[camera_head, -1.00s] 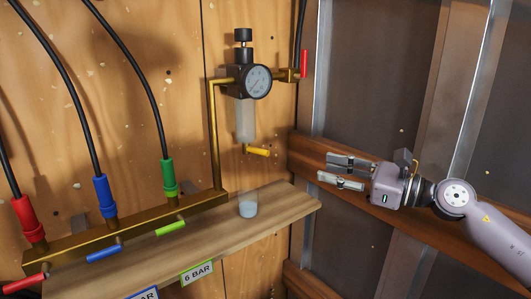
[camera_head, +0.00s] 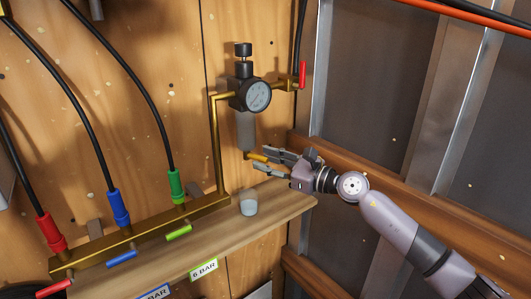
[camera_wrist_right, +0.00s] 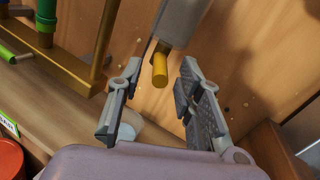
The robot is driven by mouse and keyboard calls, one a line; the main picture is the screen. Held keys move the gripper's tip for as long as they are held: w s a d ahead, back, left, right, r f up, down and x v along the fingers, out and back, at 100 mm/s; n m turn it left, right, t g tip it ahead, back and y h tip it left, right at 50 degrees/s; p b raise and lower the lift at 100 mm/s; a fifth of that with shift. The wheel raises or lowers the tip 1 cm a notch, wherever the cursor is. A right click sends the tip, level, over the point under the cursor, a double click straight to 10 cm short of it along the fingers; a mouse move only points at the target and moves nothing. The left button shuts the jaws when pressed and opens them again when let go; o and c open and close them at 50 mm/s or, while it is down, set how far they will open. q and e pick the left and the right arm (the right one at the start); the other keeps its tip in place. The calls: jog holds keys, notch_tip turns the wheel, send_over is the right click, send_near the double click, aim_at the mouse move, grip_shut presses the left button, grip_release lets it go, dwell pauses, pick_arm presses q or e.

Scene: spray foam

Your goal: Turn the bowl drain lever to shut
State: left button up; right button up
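The bowl drain lever is the small yellow-orange lever (camera_head: 256,156) under the grey bowl (camera_head: 245,130) of the filter regulator on the wooden wall. It points outward to the right in the head view. My right gripper (camera_head: 267,163) is open at the lever, with its fingers reaching from the right. In the right wrist view the lever (camera_wrist_right: 160,70) lies between the two spread fingertips (camera_wrist_right: 160,82), with a gap on both sides. No contact shows. My left gripper is not in view.
A clear cup (camera_head: 248,204) stands on the wooden shelf (camera_head: 285,203) below the bowl. Wooden beams run along the right wall.

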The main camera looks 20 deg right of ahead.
jog(key=shift+w+a, duration=0.3)
jog(key=shift+c, duration=0.2)
grip_shut()
dwell(0.6)
